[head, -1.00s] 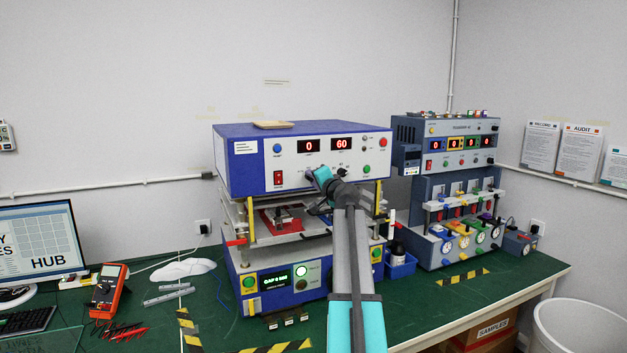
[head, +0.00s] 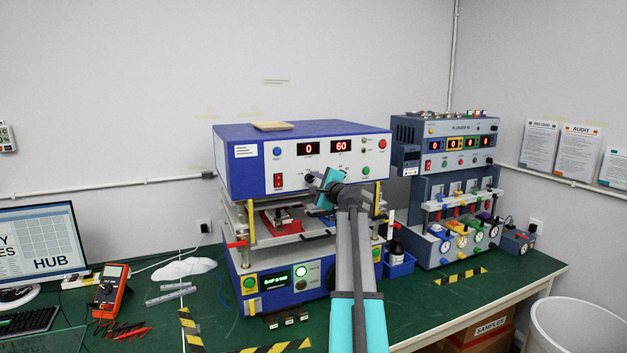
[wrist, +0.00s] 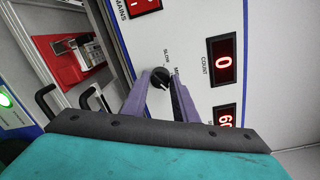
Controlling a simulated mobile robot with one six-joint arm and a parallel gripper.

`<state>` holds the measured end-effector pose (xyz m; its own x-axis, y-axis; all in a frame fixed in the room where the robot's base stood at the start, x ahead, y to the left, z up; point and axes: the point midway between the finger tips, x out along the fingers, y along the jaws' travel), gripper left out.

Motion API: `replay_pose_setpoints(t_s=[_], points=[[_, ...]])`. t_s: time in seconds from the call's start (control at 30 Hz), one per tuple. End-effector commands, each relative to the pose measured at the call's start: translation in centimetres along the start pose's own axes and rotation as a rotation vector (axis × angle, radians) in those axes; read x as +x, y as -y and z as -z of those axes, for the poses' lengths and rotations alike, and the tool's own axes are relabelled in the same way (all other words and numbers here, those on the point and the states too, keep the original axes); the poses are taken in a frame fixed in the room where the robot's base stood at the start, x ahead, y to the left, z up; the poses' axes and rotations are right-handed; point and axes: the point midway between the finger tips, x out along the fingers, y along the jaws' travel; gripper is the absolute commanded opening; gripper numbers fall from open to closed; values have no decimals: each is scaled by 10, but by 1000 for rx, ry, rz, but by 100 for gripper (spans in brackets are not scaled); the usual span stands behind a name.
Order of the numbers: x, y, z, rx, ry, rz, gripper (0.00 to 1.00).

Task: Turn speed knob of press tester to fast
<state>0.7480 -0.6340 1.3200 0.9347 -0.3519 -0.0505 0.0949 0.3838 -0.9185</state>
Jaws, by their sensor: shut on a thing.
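The press tester (head: 237,175) is the blue and white machine in the middle of the head view, with red displays showing 0 and 60. Its speed knob (wrist: 160,77) is small, round and black, with a light pointer line. In the wrist view, the word SLOW stands beside it and another label is partly hidden by a finger. My gripper (wrist: 161,80) has its two purple fingers on either side of the knob and is shut on it. In the head view my gripper (head: 313,180) is at the lower middle of the front panel and hides much of the knob.
The red mains switch (head: 279,180) is left of my gripper on the same panel. Below are the press plates with a red fixture (head: 268,221). A grey-blue tester (head: 408,215) stands to the right. The green bench (head: 215,310) has free room in front at left.

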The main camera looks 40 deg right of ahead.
Motion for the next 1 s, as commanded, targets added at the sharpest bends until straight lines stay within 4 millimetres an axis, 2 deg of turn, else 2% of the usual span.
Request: replay_pose_setpoints(t_s=[0.23,0.63,0.67,0.73,0.77,1.0], points=[[0,1,-2,66,7,1,3],[0,1,-1,74,6,2,4],[0,1,-1,74,6,2,29],[0,1,-1,73,6,2,41],[0,1,-1,73,5,2,44],[0,1,0,71,4,1,44]])
